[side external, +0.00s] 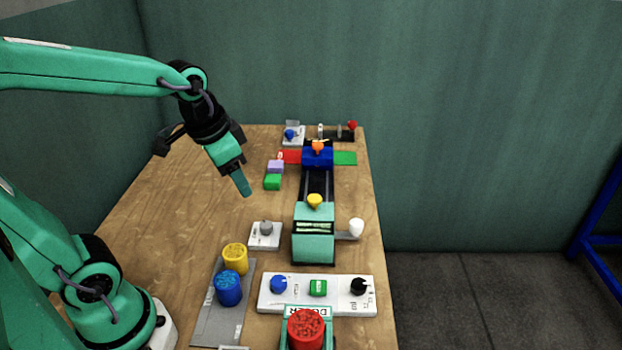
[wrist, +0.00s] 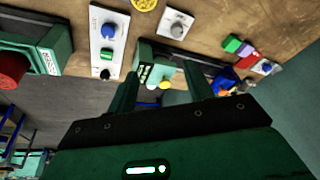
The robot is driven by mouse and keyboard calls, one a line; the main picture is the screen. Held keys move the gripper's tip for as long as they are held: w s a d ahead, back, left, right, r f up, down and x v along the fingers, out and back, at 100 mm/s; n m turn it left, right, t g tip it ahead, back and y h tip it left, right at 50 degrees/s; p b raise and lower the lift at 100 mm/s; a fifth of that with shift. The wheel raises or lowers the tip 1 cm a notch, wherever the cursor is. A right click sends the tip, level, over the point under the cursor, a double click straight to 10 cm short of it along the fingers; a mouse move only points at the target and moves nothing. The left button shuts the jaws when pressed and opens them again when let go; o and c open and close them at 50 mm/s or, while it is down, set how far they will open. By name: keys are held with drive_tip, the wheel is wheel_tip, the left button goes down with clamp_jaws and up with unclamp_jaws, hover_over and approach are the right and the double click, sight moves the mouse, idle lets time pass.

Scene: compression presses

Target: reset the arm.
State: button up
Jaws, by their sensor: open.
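My gripper (side external: 243,183) hangs from my green arm above the left middle part of the wooden table, tilted downward. It is apart from every object and holds nothing. In the wrist view my gripper (wrist: 168,90) shows its two dark green fingers spread apart, with a gap between them. Through that gap the end of the green press (wrist: 150,73) is seen at a distance. In the side view the green press (side external: 313,245) stands at the right part of the table, well away from my fingers.
A white panel (side external: 268,305) with knobs, a red cylinder (side external: 306,328), and blue (side external: 228,290) and yellow (side external: 235,262) cylinders on a grey plate stand at the front. Small green (side external: 272,182) and purple (side external: 276,166) blocks lie right of my gripper. The table's left side is clear.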

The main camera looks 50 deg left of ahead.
drive_tip(key=s+d+r+n+t, duration=0.1)
drive_tip(key=s+r+n+t, duration=0.1)
drive_tip(key=s, duration=0.4)
drive_tip(key=shift+d+r, duration=0.2)
drive_tip(key=shift+d, duration=0.15)
